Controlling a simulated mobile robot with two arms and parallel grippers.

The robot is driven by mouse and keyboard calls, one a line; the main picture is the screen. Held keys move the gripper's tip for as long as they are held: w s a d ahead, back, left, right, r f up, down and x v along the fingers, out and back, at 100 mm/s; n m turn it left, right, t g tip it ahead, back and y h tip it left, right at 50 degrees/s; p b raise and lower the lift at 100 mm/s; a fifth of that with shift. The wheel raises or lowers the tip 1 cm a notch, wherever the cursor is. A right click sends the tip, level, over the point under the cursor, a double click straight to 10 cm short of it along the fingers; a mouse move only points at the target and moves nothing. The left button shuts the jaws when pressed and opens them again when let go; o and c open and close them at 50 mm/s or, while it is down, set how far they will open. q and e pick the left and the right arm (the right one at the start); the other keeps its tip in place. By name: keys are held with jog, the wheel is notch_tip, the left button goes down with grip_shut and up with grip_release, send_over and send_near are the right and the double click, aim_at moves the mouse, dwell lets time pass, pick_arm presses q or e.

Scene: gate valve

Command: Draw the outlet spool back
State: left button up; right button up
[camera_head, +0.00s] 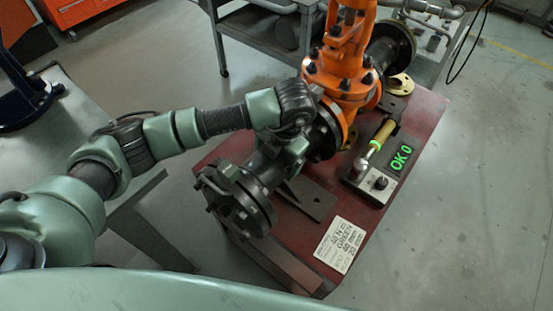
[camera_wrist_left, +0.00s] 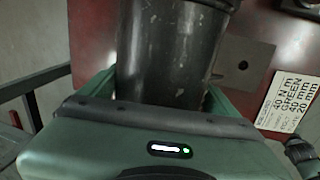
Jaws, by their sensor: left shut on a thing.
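The outlet spool (camera_head: 262,172) is a dark, scuffed pipe with a bolted flange (camera_head: 238,200) at its near end. It lies low over the red bench, in line with the orange gate valve (camera_head: 342,82). Its far flange (camera_head: 324,132) is beside the valve's orange flange; I cannot tell whether they touch. My left gripper (camera_head: 284,156) is shut across the spool's pipe between its flanges. In the left wrist view the pipe (camera_wrist_left: 175,50) sits between the green fingers, which are partly hidden by the gripper body. My right gripper is not in view.
On the red bench (camera_head: 424,110) a tool with a yellow grip (camera_head: 382,134) lies in a tray beside a green "OK 0" display (camera_head: 403,158). A printed card (camera_head: 341,245) lies at the near edge. A grey table (camera_head: 70,140) stands left. Floor right is clear.

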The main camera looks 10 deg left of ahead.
pick_arm(q)
jog(key=o, duration=1.8)
jog(key=shift+s+a, duration=0.15)
jog(key=shift+s, duration=0.15)
jog(key=shift+s+d+r+b, duration=0.15)
jog(key=shift+d+r, duration=0.1)
jog(key=shift+r, duration=1.05)
jog(key=shift+s+d+r+b, duration=0.1)
jog(key=shift+d+r, duration=0.1)
jog(key=shift+r, duration=1.05)
jog(key=shift+s+d+r+b, duration=0.15)
jog(key=shift+d+r, duration=0.1)
jog(key=shift+r, duration=1.05)
